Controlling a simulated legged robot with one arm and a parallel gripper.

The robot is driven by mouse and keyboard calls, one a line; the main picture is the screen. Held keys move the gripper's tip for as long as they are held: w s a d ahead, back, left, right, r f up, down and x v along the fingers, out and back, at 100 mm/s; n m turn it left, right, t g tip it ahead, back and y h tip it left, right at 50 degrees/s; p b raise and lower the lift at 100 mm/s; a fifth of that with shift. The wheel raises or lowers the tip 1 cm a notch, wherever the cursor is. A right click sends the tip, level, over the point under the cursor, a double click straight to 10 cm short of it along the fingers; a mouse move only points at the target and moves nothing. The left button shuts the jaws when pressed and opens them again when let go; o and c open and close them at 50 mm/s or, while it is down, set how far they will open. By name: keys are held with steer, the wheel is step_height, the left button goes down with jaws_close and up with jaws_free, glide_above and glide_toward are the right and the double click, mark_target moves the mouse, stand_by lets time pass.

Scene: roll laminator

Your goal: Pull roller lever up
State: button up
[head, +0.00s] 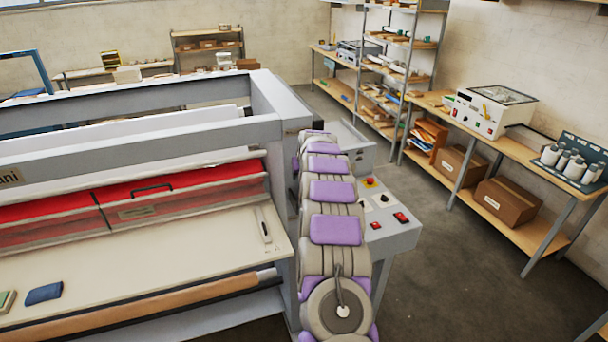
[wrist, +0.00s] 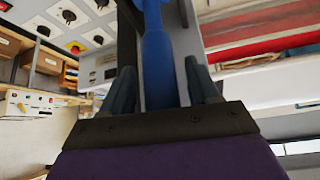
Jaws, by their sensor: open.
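The roller lever (wrist: 158,60) is a blue bar with a thicker rounded lower part in the wrist view. It runs from the top edge down between the two dark fingers of my gripper (wrist: 160,72). My gripper is open, with a visible gap between each finger and the blue bar. How deep the bar sits between the fingers is hard to tell. In the head view my arm hides the lever and my gripper. The laminator (head: 150,240) fills the left of the head view, with a red-covered roller section and a pale feed table.
A control panel (head: 390,222) with red buttons and a yellow-ringed switch stands right of my arm. A blue pad (head: 43,293) lies on the feed table. A workbench (head: 520,160) and shelves (head: 400,70) line the right wall. The floor (head: 460,280) between is clear.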

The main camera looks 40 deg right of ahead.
steer(key=b+v, duration=0.3)
steer(key=v, duration=1.4)
steer(key=shift+w+d, duration=0.1)
steer(key=s+a+f+n+g+y+b, duration=0.1)
steer(key=s+a+f+b, duration=0.35)
steer(key=a, duration=0.45)
steer(key=s+a+f+n+g+y+b, duration=0.1)
steer(key=s+a+f+b, duration=0.25)
steer(key=s+a, duration=0.4)
steer(key=s+a+f+n+g+y+b, duration=0.1)
steer(key=s+a+f+b, duration=0.25)
steer(key=a, duration=0.65)
steer(key=s+a+f+g+b, duration=0.1)
steer(key=s+a+f+b, duration=0.2)
steer(key=s+f, duration=0.3)
steer(key=s+a+f+n+g+b, duration=0.1)
steer(key=s+f, duration=0.5)
steer(key=s, duration=0.9)
steer(key=s+a+f+n+g+b, duration=0.1)
steer(key=s+a+f+g+b, duration=0.2)
steer(key=s, duration=0.7)
steer(key=a+f+b, duration=0.2)
steer(key=a+f, duration=0.1)
steer(key=f, duration=0.1)
steer(key=shift+s+a, duration=0.2)
steer(key=shift+a, duration=0.1)
